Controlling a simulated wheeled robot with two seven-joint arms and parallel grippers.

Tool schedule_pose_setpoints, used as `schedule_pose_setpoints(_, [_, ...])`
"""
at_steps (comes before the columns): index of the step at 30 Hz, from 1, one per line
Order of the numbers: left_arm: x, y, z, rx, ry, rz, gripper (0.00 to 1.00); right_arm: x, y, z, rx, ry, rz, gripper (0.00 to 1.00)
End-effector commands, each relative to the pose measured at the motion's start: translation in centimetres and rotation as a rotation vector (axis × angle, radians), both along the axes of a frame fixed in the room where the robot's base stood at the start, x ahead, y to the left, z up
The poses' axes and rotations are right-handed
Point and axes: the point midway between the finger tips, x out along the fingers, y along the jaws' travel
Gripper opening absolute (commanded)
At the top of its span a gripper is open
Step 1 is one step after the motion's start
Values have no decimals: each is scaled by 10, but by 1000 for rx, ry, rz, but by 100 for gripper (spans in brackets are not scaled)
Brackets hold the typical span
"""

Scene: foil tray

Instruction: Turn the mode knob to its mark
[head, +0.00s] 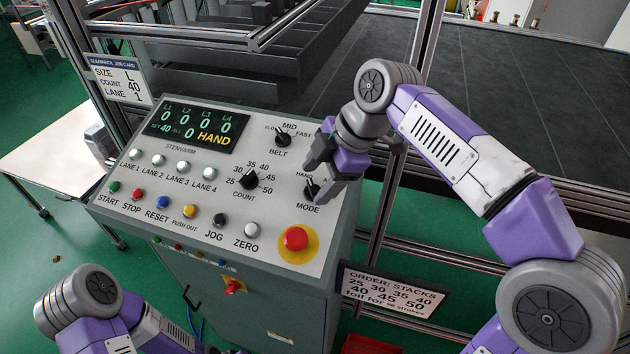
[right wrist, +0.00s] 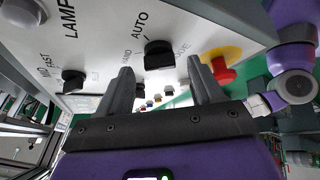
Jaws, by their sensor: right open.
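The black mode knob (head: 312,187) sits at the right of the grey control panel (head: 330,228), above the printed word MODE. In the right wrist view, the knob (right wrist: 158,55) has AUTO and HAND printed beside it. The panel display (head: 198,126) reads HAND in yellow. My right gripper (head: 318,172) is open close to the knob and partly covers its labels. In the right wrist view, my right gripper's fingertips (right wrist: 160,68) stand apart, one to either side of the knob, with no clear contact. I cannot tell the knob's exact angle. My left gripper is out of view.
The belt knob (head: 283,138) is just up and left of my right gripper. The count knob (head: 249,180) is further left. A red emergency button (head: 296,238) on a yellow base is below the mode knob. Several push buttons line the panel's front. A job card (head: 120,80) hangs at the left.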

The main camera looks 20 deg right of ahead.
Motion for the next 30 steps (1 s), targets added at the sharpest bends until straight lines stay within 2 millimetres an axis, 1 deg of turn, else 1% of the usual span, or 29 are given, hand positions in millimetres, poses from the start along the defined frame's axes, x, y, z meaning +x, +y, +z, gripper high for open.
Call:
schedule_pose_setpoints(1, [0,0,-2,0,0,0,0,1,3,-6,0,1,1,66])
schedule_pose_setpoints(4, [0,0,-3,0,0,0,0,3,6,-12,0,0,0,66])
schedule_pose_setpoints(13, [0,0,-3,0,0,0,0,4,7,-15,0,-2,-1,66])
schedule_pose_setpoints(14, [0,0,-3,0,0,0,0,4,7,-15,0,-2,-1,64])
schedule_pose_setpoints(24, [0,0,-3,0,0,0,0,4,7,-15,0,-2,-1,12])
schedule_pose_setpoints(25, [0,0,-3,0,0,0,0,4,7,-15,0,-2,-1,10])
schedule_pose_setpoints(30, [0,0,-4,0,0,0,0,3,7,-15,3,-3,-11,10])
